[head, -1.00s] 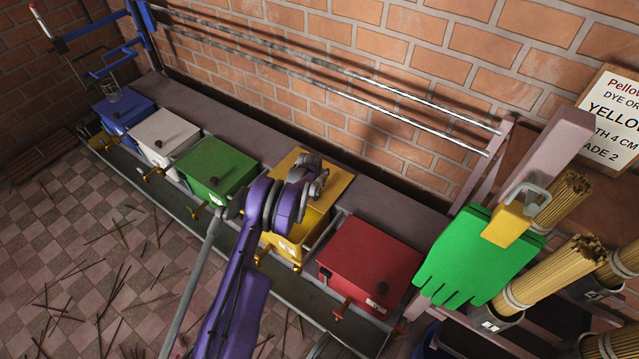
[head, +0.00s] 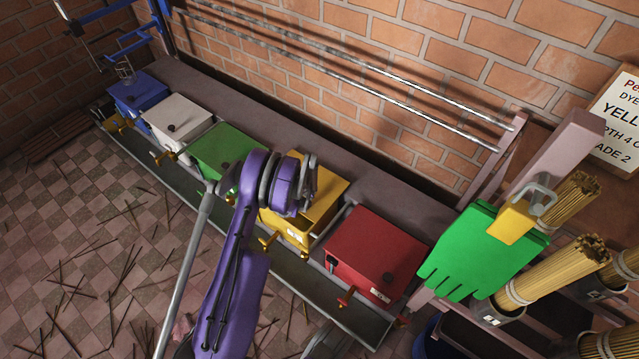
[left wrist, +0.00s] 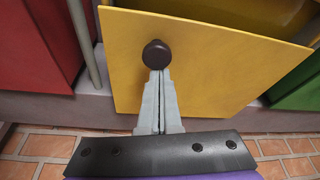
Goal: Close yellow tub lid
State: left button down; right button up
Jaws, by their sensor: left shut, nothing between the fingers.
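The yellow tub (head: 290,235) stands in the row between the green and red tubs. Its yellow lid (head: 325,190) is raised and partly hidden by my left arm. In the left wrist view the outer face of the lid (left wrist: 215,75) slants, with a dark round knob (left wrist: 156,54) on it. Past its upper edge a strip of the yellow tub (left wrist: 265,14) shows. My left gripper (left wrist: 160,73) is shut and empty, its tips right at the knob, touching or almost so. In the head view its fingers are hidden behind the arm. My right gripper is not in view.
The red tub (head: 375,255) and green tub (head: 225,150) flank the yellow one, both lids shut. White (head: 178,122) and blue (head: 138,92) tubs stand farther left. A brick wall and metal rails (head: 340,82) run behind. A green glove (head: 485,250) hangs at right.

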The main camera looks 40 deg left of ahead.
pick_arm(q)
jog(key=s, duration=0.6)
jog(key=shift+s+d, duration=0.2)
jog(key=shift+d, duration=0.15)
jog(key=p+v, duration=0.2)
jog(key=v, duration=0.8)
jog(key=shift+r+p, duration=0.4)
jog(key=shift+d, duration=0.1)
